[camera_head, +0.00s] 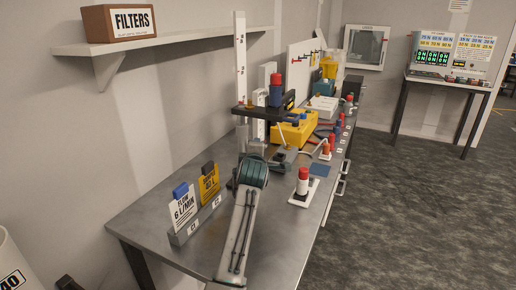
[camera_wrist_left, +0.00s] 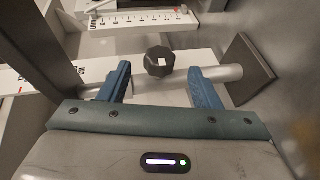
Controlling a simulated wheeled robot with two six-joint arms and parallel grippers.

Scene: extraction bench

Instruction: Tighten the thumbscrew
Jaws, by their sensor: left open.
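A dark faceted thumbscrew knob (camera_wrist_left: 160,62) with a pale square mark shows in the left wrist view. It sits in front of a pale horizontal bar, between the tips of my left gripper (camera_wrist_left: 160,76). The two blue fingers are open, with a visible gap on each side of the knob. I cannot pick out the knob there. My right gripper is not in view.
A dark square plate (camera_wrist_left: 243,68) stands right of the fingers. A card holder (camera_head: 195,222) with two labelled cards is left. A yellow box (camera_head: 293,130) is behind. The front bench is mostly clear.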

